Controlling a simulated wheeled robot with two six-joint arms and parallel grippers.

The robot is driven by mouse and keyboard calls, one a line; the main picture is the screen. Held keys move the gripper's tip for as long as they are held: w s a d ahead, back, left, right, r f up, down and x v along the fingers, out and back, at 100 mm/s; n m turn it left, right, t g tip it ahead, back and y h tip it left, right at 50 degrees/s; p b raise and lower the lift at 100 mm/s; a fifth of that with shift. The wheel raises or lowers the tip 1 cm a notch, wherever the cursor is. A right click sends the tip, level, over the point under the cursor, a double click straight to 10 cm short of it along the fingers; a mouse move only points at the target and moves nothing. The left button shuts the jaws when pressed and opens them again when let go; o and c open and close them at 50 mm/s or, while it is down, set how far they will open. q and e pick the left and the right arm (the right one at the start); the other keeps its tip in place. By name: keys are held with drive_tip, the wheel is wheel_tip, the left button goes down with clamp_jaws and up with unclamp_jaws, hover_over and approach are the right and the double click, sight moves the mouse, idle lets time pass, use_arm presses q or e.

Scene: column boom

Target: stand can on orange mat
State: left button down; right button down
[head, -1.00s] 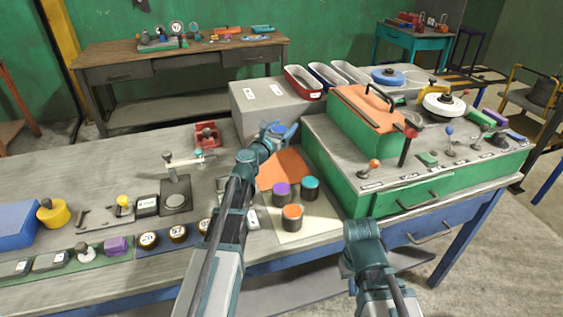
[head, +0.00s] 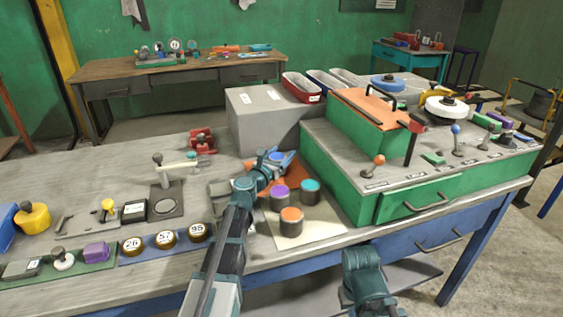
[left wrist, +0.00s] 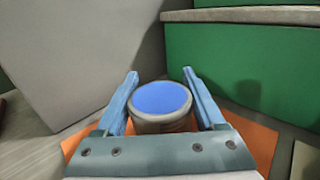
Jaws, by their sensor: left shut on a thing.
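My left gripper (head: 279,157) is shut on a can with a blue top (left wrist: 160,98), held upright between the two blue fingers. The can's blue top also shows in the head view (head: 276,156). The orange mat (left wrist: 262,143) lies under and around the can in the left wrist view. In the head view, my gripper and arm cover much of the mat (head: 297,168). I cannot tell whether the can's base touches it. My right arm shows at the bottom of the head view, but its gripper's fingers do not.
Cans with purple (head: 279,194), teal (head: 310,190) and orange (head: 291,217) tops stand close in front of the mat on a cream sheet (head: 318,230). A grey box (head: 262,122) stands behind the mat. A green cabinet (head: 335,172) bounds it on the right.

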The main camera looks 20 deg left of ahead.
use_arm(q)
drive_tip(key=shift+f, duration=0.1)
use_arm(e)
drive_tip(key=shift+f, duration=0.15)
use_arm(q)
drive_tip(key=shift+f, duration=0.1)
use_arm(e)
drive_tip(key=shift+f, duration=0.1)
use_arm(q)
drive_tip(key=shift+f, duration=0.15)
unclamp_jaws()
drive_tip(key=shift+r, duration=0.25)
drive_tip(key=s, duration=0.2)
drive_tip(key=s+a, duration=0.1)
drive_tip(key=s, duration=0.4)
drive_tip(key=shift+s+a, duration=0.25)
